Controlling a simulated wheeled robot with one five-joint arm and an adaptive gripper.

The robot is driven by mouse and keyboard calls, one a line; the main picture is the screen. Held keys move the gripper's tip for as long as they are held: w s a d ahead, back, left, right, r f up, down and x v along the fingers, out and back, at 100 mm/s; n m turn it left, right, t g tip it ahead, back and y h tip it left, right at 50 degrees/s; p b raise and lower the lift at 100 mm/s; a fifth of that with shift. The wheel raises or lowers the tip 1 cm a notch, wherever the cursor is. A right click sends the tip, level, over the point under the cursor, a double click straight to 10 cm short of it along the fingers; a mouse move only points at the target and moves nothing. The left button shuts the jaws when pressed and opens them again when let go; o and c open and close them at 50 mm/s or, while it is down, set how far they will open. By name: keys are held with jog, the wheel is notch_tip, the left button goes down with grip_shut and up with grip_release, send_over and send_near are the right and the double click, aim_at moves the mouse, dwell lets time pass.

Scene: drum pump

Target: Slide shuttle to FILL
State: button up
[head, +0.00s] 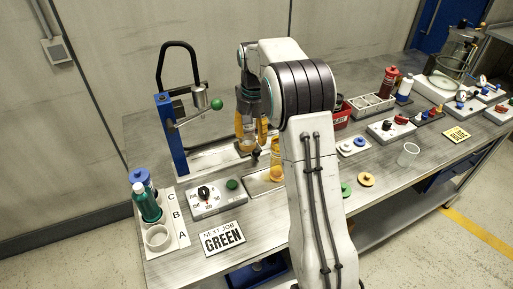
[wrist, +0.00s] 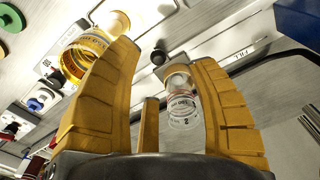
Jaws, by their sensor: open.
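My gripper (head: 252,138) is open above the slide plate, with its yellow fingers pointing down; they also show in the wrist view (wrist: 165,60). A small black ball knob (wrist: 158,57), which seems to belong to the shuttle, appears between the fingertips, with no visible grip on it. A clear container with printed marks (wrist: 182,105) shows beside the right finger in the wrist view. The FILL label (wrist: 243,52) is on the plate to the right of the knob there. An amber container (head: 276,172) stands right of the gripper in the head view. My arm hides part of the plate.
A blue pump stand (head: 172,137) with a black hose and green-knobbed lever stands left of my gripper. A dial box (head: 216,200), a GREEN sign (head: 223,238) and a bottle rack (head: 183,232) are in front. A clear cup (head: 408,154) stands at right.

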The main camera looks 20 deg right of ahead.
aim_at(256, 150)
jog(key=shift+m+g, duration=0.3)
jog(key=shift+m, duration=0.1)
jog(key=w+d+f, duration=0.1)
jog(key=f, duration=0.1)
jog(key=w+d+f, duration=0.1)
jog(key=w+f, duration=0.1)
jog(key=shift+w+d, duration=0.1)
jog(key=shift+d, duration=0.05)
jog(key=shift+f+p, duration=0.55)
jog(key=shift+f, duration=3.15)
grip_shut()
